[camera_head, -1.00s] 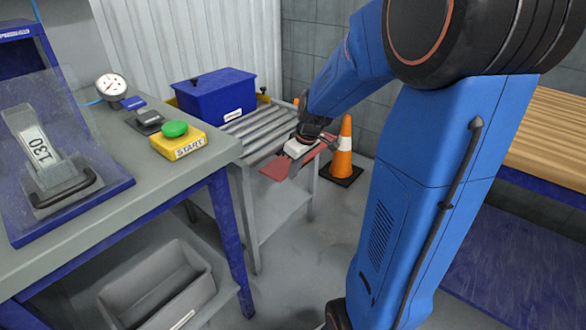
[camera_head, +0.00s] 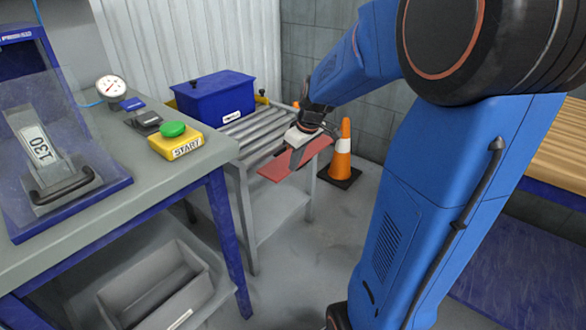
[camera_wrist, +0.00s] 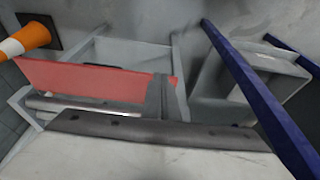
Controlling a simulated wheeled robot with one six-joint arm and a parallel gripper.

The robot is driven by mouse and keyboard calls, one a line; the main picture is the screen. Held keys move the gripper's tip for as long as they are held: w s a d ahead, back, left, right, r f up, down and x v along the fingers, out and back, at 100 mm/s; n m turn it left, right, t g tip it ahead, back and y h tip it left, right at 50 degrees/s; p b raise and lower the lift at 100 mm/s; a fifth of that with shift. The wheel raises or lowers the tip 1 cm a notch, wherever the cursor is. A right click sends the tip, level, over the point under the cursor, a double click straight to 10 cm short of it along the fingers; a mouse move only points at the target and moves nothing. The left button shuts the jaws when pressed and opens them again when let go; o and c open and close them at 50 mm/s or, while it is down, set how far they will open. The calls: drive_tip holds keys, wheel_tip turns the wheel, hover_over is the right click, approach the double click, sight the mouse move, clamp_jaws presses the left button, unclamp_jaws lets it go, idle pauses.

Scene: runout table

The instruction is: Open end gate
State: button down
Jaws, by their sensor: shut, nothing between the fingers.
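The end gate (camera_head: 273,170) is a red panel across the near end of the roller table. My gripper (camera_head: 296,158) is shut and empty, fingers pointing down at the gate. In the wrist view its fingers (camera_wrist: 163,97) overlap the gate's right end. I cannot tell whether they touch it. The gripper hides part of the gate in the head view.
A blue bin (camera_head: 215,97) sits on the rollers (camera_head: 262,125). An orange cone (camera_head: 342,155) stands just right of the gate. The grey bench (camera_head: 90,210) at left carries a yellow START button box (camera_head: 178,145). A grey tub (camera_head: 150,290) is below it. Floor in front is clear.

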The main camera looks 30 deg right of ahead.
drive_tip(key=s+d+r, duration=0.2)
drive_tip(key=s, duration=0.5)
drive_tip(key=shift+s+d, duration=0.2)
drive_tip(key=shift+d, duration=0.15)
drive_tip(key=shift+r, duration=0.1)
drive_tip(key=s+a+r+m+t+h, duration=0.1)
drive_tip(key=s+a+r+m, duration=0.2)
drive_tip(key=s+a, duration=1)
drive_tip(key=s+m, duration=0.1)
drive_tip(key=s, duration=0.3)
drive_tip(key=shift+s+a+r+t, duration=0.15)
drive_tip(key=shift+s+a+t, duration=0.1)
drive_tip(key=shift+a+t, duration=0.05)
